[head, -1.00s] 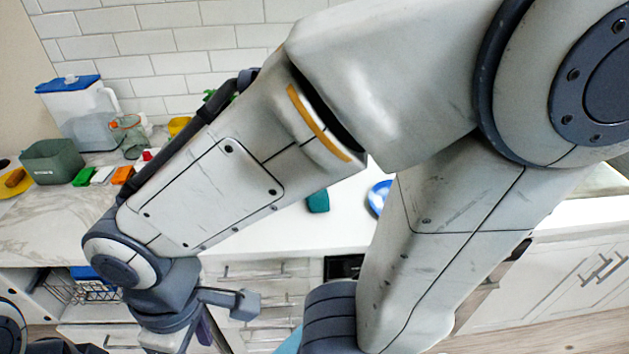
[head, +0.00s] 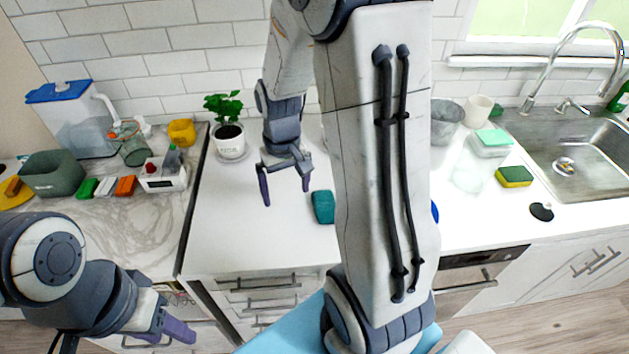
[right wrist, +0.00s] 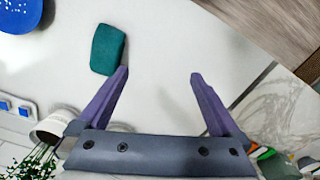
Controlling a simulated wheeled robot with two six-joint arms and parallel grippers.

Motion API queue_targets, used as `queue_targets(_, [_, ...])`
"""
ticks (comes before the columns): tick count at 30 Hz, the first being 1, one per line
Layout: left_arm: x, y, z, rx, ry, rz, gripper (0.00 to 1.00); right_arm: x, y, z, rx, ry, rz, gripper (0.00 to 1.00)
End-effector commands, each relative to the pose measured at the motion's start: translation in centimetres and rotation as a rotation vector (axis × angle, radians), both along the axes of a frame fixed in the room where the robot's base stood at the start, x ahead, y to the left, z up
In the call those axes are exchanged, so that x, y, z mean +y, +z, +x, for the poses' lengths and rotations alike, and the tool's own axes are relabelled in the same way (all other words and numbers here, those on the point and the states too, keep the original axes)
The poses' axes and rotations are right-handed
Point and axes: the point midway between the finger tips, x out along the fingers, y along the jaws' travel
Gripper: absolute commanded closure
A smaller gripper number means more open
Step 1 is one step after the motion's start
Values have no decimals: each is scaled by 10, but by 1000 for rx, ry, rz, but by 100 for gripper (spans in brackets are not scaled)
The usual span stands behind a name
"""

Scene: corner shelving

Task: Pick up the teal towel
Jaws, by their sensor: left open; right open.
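The teal towel (head: 323,207), a small folded block, lies on the white counter just right of my right gripper (head: 285,192). In the right wrist view the towel (right wrist: 107,50) lies beyond and outside the left-hand finger of my right gripper (right wrist: 160,74), not between the fingers. The right gripper is open and empty, pointing down above the counter. My left gripper (head: 172,328) is open and empty at the lower left, in front of the drawers.
A potted plant (head: 230,140) stands behind the right gripper. A blue plate (right wrist: 28,12) lies beyond the towel, mostly hidden by my arm in the head view. A white toaster-like box (head: 163,176) is to the left. The counter (head: 245,235) in front is clear.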

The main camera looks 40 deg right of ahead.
Motion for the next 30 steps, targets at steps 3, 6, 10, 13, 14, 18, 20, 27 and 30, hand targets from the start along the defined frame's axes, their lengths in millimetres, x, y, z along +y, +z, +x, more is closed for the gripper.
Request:
queue_targets(3, [0, 22, 0, 0, 1, 0, 50, -59, 0, 0, 14, -152, -3, 0])
queue_targets(6, [0, 28, 0, 0, 1, 0, 50, -89, -5, -4, 17, -224, -6, 0])
queue_targets(10, [0, 31, 0, 0, 1, 0, 50, -107, -14, -9, 21, -266, -7, 0])
queue_targets(13, [0, 33, 0, 0, 1, 0, 50, -109, -28, -10, 24, -272, -6, 0])
queue_targets(14, [0, 34, 0, 0, 1, 0, 50, -109, -34, -10, 24, -272, -6, 0])
queue_targets(18, [0, 36, 0, 0, 1, 0, 50, -109, -54, -9, 23, -271, -6, 0])
queue_targets(20, [0, 37, 0, 0, 1, 0, 50, -109, -59, -8, 20, -271, -7, 0])
queue_targets(27, [0, 45, 0, 0, 1, 0, 50, -109, -75, -5, 21, -270, -7, 0])
queue_targets(30, [0, 52, 0, 0, 1, 0, 50, -110, -87, -2, 22, -271, -6, 0])
